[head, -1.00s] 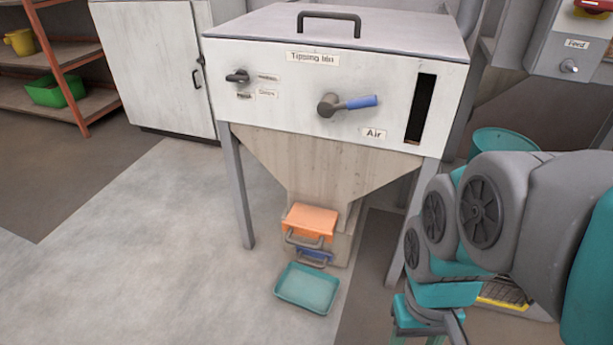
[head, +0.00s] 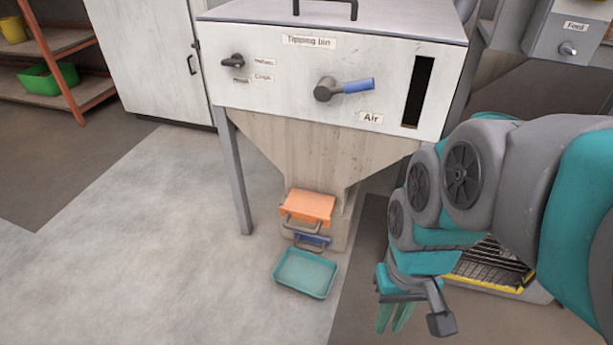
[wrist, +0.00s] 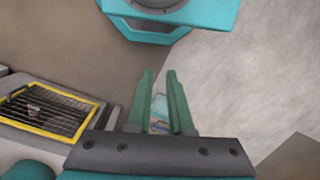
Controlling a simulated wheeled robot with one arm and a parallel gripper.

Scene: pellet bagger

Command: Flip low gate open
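The hopper outlet under the tipping bin (head: 330,55) carries two handled gates in the head view. The upper gate is orange (head: 308,206) with a grey bar handle. The low gate is blue (head: 312,240), sits just beneath it and is partly hidden by handles. My gripper (head: 393,322) points down, right of the outlet and apart from it. In the wrist view its two green fingers (wrist: 160,78) stand parallel with a gap between them, holding nothing. A small teal and blue patch shows through that gap, too small to tell what it is.
A teal tray (head: 305,273) lies on the floor below the outlet. A yellow-edged grating (head: 492,265) is at the right behind my arm; it also shows in the wrist view (wrist: 48,105). A bin leg (head: 232,170) stands left of the outlet. The floor at left is clear.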

